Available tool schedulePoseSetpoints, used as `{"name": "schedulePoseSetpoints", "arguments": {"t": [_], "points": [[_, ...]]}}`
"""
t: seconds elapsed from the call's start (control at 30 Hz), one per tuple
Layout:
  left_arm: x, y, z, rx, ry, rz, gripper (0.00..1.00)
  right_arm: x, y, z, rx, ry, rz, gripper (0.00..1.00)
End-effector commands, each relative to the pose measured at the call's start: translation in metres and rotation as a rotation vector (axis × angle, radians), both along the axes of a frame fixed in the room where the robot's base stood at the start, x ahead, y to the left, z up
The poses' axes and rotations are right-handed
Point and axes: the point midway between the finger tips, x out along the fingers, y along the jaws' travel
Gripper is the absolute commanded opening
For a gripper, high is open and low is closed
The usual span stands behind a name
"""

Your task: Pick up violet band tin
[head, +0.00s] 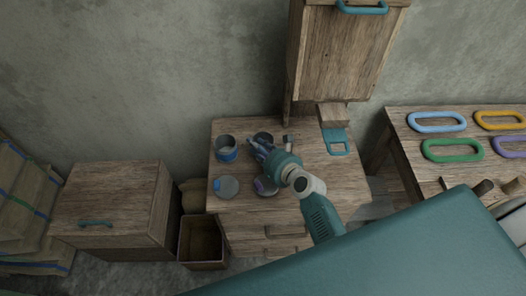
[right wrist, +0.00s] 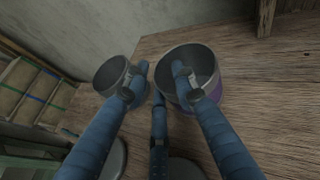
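The violet band tin (right wrist: 214,94) is an open grey tin with a violet band, on the right in the right wrist view. In the head view it stands on the wooden cabinet top, partly hidden behind my right gripper (head: 258,149). In the right wrist view my right gripper (right wrist: 158,82) has its blue fingers spread. One finger overlaps the violet band tin's mouth; another overlaps the right side of the blue-banded tin (right wrist: 112,80). I cannot tell whether either finger touches. No tin is held. My left gripper is not in view.
The blue-banded tin (head: 226,155) stands just left of my right gripper. Two round lids, one with blue (head: 226,187) and one with violet (head: 265,187), lie on the cabinet top (head: 312,177) in front. A wooden block (head: 332,115) and a teal plate (head: 336,146) are right.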

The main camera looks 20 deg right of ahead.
Motion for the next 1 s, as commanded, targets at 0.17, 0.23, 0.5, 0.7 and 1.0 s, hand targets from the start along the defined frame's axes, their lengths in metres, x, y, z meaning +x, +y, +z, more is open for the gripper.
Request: {"name": "schedulePoseSetpoints", "arguments": {"t": [0.17, 0.23, 0.5, 0.7, 1.0], "points": [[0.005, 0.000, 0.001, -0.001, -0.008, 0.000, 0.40, 0.001, 0.000, 0.000, 0.000, 0.000, 0.000, 0.27], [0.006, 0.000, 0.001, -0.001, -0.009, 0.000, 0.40, 0.001, 0.000, 0.000, 0.000, 0.000, 0.000, 0.23], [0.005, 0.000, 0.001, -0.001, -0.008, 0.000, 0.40, 0.001, 0.000, 0.000, 0.000, 0.000, 0.000, 0.00], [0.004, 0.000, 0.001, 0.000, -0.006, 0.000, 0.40, 0.001, 0.000, 0.000, 0.000, 0.000, 0.000, 0.00], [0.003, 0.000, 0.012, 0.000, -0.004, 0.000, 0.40, 0.002, 0.002, 0.012, 0.002, -0.001, 0.001, 0.00]]}}
